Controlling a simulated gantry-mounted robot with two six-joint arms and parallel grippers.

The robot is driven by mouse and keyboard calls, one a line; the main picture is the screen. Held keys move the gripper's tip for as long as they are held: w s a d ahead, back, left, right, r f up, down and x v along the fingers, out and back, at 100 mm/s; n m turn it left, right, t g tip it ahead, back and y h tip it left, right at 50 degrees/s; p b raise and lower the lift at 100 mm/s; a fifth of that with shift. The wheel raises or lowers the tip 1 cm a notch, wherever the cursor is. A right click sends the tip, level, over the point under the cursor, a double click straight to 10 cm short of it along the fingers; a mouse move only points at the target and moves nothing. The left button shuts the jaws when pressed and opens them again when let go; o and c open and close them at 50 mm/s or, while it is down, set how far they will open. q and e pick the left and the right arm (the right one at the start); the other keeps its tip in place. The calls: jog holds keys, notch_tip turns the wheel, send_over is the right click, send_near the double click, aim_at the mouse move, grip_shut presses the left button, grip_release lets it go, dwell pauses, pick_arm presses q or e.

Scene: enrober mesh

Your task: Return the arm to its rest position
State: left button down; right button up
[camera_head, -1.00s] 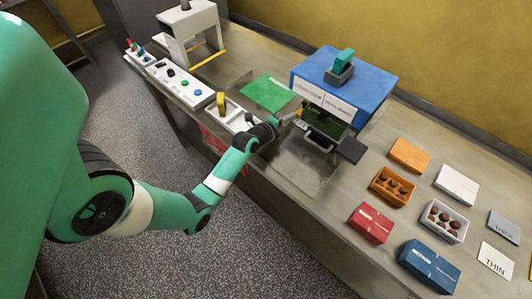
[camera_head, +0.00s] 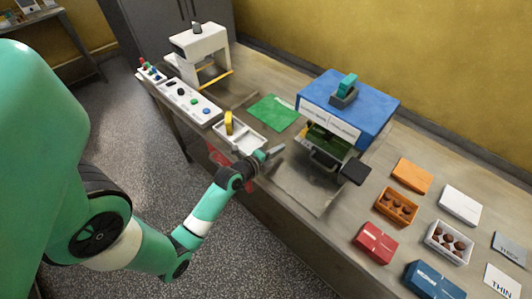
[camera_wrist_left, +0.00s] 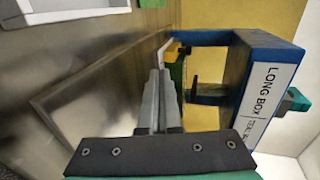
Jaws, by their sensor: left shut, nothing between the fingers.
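My left arm reaches in from the left in the head view. Its gripper (camera_head: 272,152) is over the front part of the table, left of the blue machine (camera_head: 348,104) and apart from it. The fingers are shut with nothing between them. The right gripper is not in view.
A white tray (camera_head: 258,139) with a yellow-topped item (camera_head: 229,122) is just left of the gripper. A green sheet (camera_head: 272,112) lies behind. Button panels (camera_head: 188,102) and a white press frame (camera_head: 203,48) stand at left. Chocolate boxes (camera_head: 449,243) and coloured lids are at right.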

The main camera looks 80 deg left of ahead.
pick_arm(q)
jog(key=v, duration=0.4)
jog(key=shift+s+d+r, duration=0.15)
jog(key=shift+s+d, duration=0.05)
